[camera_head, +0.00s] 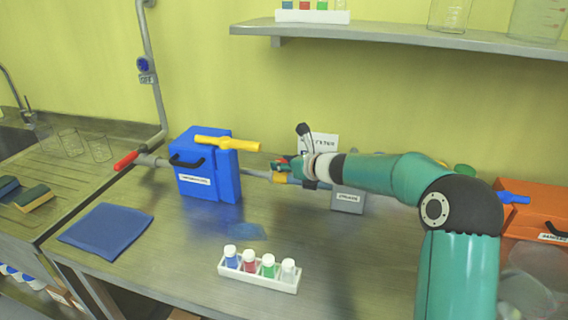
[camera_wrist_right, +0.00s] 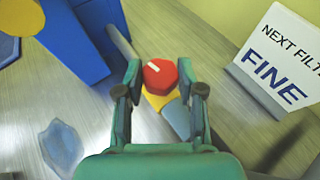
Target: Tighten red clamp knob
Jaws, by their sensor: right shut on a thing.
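The red clamp knob (camera_wrist_right: 160,77) is a faceted red cap with a white mark on top, seen in the right wrist view. It sits on a yellow clamp (camera_wrist_right: 157,101) around a grey-blue pipe (camera_wrist_right: 176,122). My right gripper (camera_wrist_right: 159,72) is shut on the knob, with one finger on each side. In the head view, my right gripper (camera_head: 286,164) is at the pipe right of the blue box, and the knob (camera_head: 277,163) shows small and partly hidden there. My left gripper is not in view.
A blue box (camera_head: 222,182) with a yellow handle stands left of the clamp. A grey box (camera_head: 347,200) and a sign (camera_wrist_right: 276,62) stand to the right. A rack of capped vials (camera_head: 259,281) and a blue cloth (camera_head: 106,230) lie in front. An orange box (camera_head: 533,213) is far right.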

